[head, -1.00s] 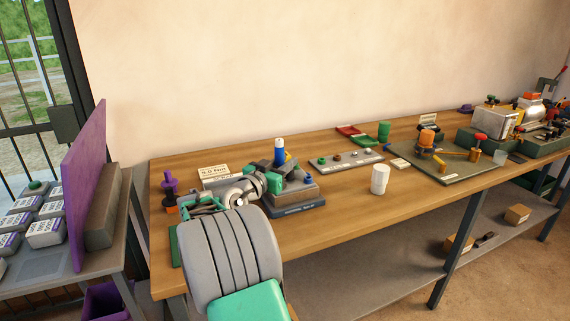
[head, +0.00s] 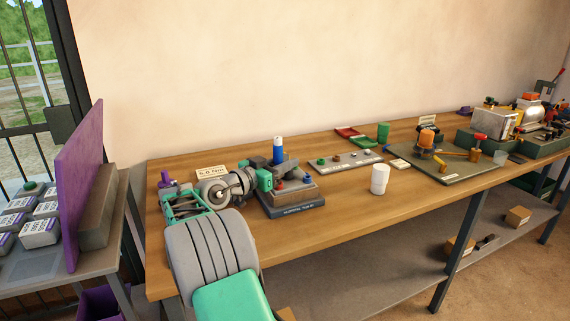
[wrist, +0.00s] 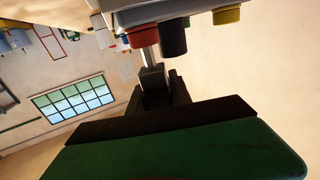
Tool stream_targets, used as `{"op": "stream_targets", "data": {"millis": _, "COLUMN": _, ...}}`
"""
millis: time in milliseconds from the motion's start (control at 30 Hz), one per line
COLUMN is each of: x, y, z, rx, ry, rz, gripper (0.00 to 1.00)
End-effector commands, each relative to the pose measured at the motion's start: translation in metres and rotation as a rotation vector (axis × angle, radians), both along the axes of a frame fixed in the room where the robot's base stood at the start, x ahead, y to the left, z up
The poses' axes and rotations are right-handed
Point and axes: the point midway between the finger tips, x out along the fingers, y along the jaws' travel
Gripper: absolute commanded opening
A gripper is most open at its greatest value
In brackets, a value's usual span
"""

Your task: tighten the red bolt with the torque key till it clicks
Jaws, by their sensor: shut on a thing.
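My gripper (head: 286,168) is over this block, shut on the key; the exact grip is partly hidden. The red bolt (head: 281,186) shows as a small red head on the block, just below my gripper. In the wrist view, my dark fingers (wrist: 153,82) close around a part with a pale shaft, near a red cylinder (wrist: 143,38). I cannot tell whether the key is seated on the bolt.
A blue knob (head: 306,178) is on the same block. A white card (head: 211,171) stands behind my arm. A grey strip with several knobs (head: 345,164), a white cup (head: 380,180) and a green mat with tools (head: 455,171) are to the right. The front bench strip is clear.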

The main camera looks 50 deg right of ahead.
Motion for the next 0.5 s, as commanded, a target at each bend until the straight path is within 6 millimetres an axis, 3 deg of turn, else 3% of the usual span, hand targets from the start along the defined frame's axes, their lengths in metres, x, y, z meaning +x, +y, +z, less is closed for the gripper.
{"op": "stream_targets", "data": {"millis": 300, "x": -0.0019, "y": 0.0003, "z": 0.0013, "rx": -0.001, "ry": -0.002, "rz": -0.071, "gripper": 0.00}}
{"op": "stream_targets", "data": {"millis": 333, "x": -0.0019, "y": 0.0003, "z": 0.0013, "rx": -0.001, "ry": -0.002, "rz": -0.071, "gripper": 0.27}}
{"op": "stream_targets", "data": {"millis": 500, "x": -0.0019, "y": 0.0002, "z": 0.0008, "rx": -0.001, "ry": -0.001, "rz": -0.070, "gripper": 0.41}}
